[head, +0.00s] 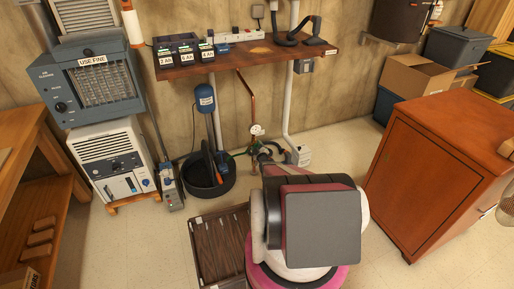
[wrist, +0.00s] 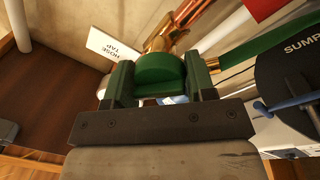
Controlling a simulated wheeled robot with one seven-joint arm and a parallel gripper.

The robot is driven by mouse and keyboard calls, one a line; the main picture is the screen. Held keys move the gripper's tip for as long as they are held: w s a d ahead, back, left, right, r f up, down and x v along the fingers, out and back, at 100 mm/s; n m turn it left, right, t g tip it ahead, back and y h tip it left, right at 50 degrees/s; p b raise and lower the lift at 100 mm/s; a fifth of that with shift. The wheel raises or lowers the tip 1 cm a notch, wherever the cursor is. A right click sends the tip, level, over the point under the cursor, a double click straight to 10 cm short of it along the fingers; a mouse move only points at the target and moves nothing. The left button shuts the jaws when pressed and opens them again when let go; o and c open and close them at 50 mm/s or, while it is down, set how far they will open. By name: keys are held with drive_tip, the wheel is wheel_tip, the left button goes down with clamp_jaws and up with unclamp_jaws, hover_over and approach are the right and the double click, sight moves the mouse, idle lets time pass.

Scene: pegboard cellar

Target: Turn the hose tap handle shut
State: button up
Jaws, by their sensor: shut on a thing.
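The hose tap handle (wrist: 160,68) is green and rounded, and sits between the two fingers of my gripper (wrist: 159,80) in the wrist view. The fingers are shut on it, one on each side. The brass tap body (wrist: 160,42) shows just behind it. A white tag reading "HOSE TAP" (wrist: 114,44) is tilted to the left of the handle. In the head view my gripper (head: 264,152) is low by the wall at the foot of the copper pipe (head: 249,95). My arm hides most of the tap there.
A dark panel marked "SUMP" (wrist: 285,75) is close on the right in the wrist view. A black tub (head: 208,186) stands left of the tap, a wall shelf (head: 240,60) hangs above it, and a wooden cabinet (head: 430,165) stands at right. A dark slatted platform (head: 220,245) lies in front.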

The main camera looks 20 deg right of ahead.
drive_tip(key=n, duration=0.4)
drive_tip(key=n+y, duration=0.1)
drive_tip(key=n, duration=0.2)
drive_tip(key=shift+a+f, duration=0.2)
drive_tip(key=shift+f, duration=0.05)
idle(0.4)
drive_tip(key=o, duration=0.9)
drive_tip(key=shift+d, duration=0.1)
